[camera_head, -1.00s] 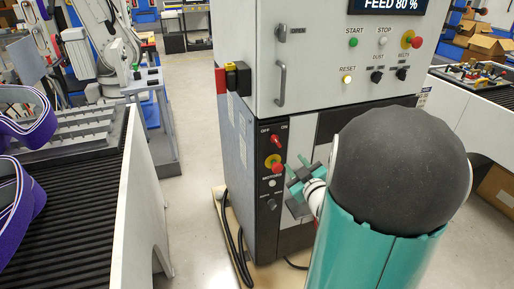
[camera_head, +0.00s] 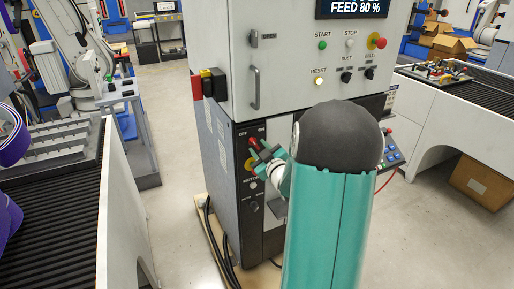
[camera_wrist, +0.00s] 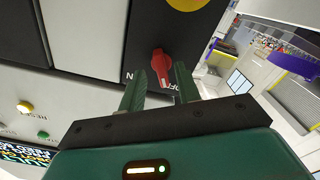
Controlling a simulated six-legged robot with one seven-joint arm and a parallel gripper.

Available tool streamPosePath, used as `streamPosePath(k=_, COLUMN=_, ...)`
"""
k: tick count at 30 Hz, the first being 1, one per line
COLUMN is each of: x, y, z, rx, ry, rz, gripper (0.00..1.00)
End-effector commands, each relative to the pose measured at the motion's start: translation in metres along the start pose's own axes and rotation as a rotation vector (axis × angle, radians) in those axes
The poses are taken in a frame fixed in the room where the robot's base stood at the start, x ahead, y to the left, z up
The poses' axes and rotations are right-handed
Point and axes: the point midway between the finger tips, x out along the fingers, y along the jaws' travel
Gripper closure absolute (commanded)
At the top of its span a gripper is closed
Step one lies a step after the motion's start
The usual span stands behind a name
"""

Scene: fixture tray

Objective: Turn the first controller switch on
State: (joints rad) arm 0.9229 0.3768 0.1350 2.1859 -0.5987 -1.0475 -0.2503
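The red rotary switch (camera_head: 253,144) sits at the top of the black panel on the cabinet front, below the OFF and ON labels. In the wrist view the red switch (camera_wrist: 161,64) appears upside down, with its lower end leaning toward the OFF label; the other label is partly hidden behind a finger. My gripper (camera_head: 259,154) is right in front of the panel at the switch. In the wrist view my gripper (camera_wrist: 159,78) is open, with one green finger on each side of the switch and visible gaps. Whether the fingers reach around the knob is unclear.
A yellow-ringed stop button (camera_head: 250,164) is just below the switch, partly behind my gripper. A lower knob (camera_head: 254,207) sits further down the panel. The upper cabinet (camera_head: 290,75) overhangs with a handle (camera_head: 254,88).

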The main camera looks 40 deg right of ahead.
Motion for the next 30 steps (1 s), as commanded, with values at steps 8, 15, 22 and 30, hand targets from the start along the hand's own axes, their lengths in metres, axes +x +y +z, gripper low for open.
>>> streamPosePath(k=8, x=0.017, y=-0.002, z=-0.001, rx=0.000, ry=0.000, rz=0.000, gripper=0.67)
streamPosePath(k=15, x=0.017, y=-0.002, z=-0.001, rx=0.000, ry=0.000, rz=0.000, gripper=0.77)
streamPosePath(k=22, x=0.017, y=-0.002, z=-0.001, rx=0.000, ry=0.000, rz=0.000, gripper=1.00)
streamPosePath(k=30, x=0.017, y=-0.002, z=-0.001, rx=0.028, ry=0.000, rz=0.000, gripper=1.00)
